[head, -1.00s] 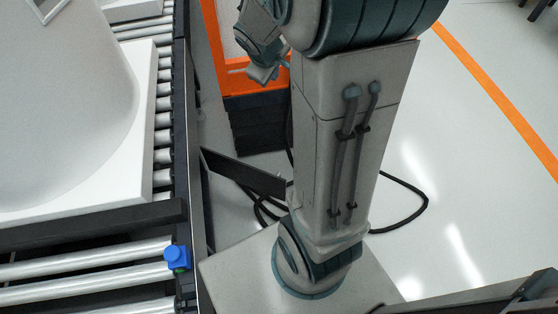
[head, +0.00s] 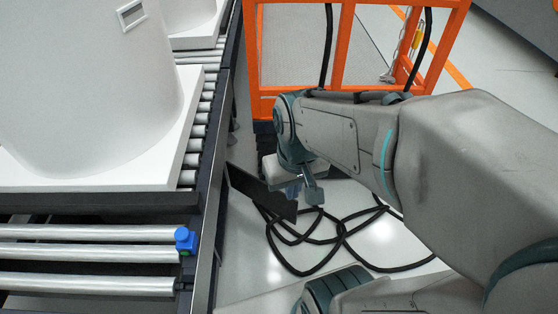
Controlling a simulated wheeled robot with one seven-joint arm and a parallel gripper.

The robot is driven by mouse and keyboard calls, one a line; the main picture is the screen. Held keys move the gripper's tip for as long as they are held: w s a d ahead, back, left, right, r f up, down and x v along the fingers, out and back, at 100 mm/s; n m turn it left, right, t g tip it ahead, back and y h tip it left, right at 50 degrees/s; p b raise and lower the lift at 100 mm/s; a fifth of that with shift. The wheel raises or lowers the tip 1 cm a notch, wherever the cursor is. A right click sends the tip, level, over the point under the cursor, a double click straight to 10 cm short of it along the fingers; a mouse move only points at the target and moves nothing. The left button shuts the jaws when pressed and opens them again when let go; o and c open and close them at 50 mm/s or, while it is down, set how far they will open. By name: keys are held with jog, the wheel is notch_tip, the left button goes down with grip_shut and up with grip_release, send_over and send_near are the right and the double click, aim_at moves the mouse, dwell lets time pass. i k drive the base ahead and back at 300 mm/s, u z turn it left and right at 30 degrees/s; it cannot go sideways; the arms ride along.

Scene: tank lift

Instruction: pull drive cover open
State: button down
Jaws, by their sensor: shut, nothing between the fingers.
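The drive cover looks to be the dark flat panel (head: 262,192) in the head view. It stands out at an angle from the side of the conveyor frame, with its free end towards the right. My gripper (head: 303,191) is beside that free end, pointing down, its fingers shut with nothing between them. I cannot tell whether the fingers touch the panel. What lies behind the panel is hidden, and no handle shows on it.
The roller conveyor (head: 95,252) fills the left, carrying a large white tank (head: 90,90) on a white base. Black cables (head: 330,240) loop on the floor right of the panel. An orange frame (head: 355,95) stands behind.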

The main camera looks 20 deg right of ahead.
aim_at(256, 188)
jog(key=k, duration=0.5)
jog(key=z, duration=1.5)
jog(key=i, duration=0.55)
jog(key=u, duration=1.7)
